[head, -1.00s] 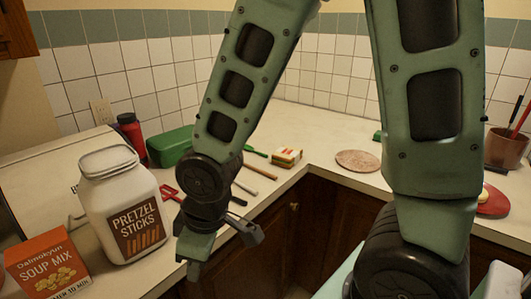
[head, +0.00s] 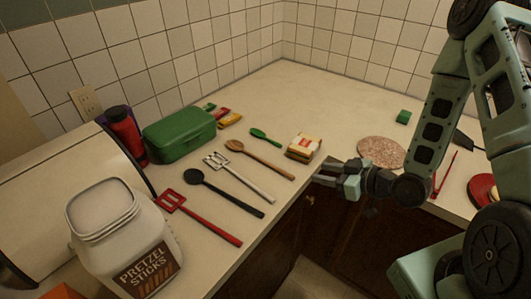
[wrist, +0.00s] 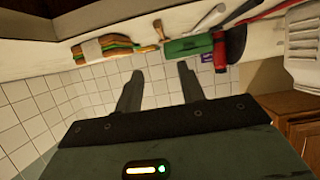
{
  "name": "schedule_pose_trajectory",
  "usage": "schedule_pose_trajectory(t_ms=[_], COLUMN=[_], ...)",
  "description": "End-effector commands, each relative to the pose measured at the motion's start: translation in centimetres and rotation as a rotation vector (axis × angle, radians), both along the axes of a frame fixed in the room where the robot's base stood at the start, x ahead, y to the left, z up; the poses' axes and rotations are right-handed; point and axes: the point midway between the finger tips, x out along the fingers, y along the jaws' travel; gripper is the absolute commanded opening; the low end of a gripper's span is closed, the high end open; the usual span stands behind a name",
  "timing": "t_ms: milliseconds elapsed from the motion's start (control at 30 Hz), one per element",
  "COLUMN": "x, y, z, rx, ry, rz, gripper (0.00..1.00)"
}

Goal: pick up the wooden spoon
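The wooden spoon (head: 262,161) lies flat on the counter, its bowl toward the back left and its handle pointing toward the front edge. It lies between a white slotted turner (head: 240,178) and a small green spoon (head: 265,138). My gripper (head: 324,174) is beyond the counter's front edge, to the right of the spoon handle and apart from it. In the wrist view my gripper (wrist: 160,82) has its two fingers spread with nothing between them.
A black ladle (head: 225,192) and red turner (head: 205,219) lie to the left. A packaged sandwich (head: 304,147) sits right of the spoon. A green box (head: 180,135), red bottle (head: 127,135) and pretzel jar (head: 125,245) stand left.

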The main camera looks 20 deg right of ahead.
Motion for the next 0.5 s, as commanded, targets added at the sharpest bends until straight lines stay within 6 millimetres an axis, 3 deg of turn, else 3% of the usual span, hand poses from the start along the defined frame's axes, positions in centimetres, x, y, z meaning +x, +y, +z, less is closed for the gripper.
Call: schedule_pose_trajectory(t_ms=[100,500], x=[1.1,4.0], y=[0.8,2.7], z=[-1.3,-2.6], rx=[-0.003,-0.002], ry=[-0.005,-0.003], rz=[0.003,0.002], gripper=[0.39,0.39])
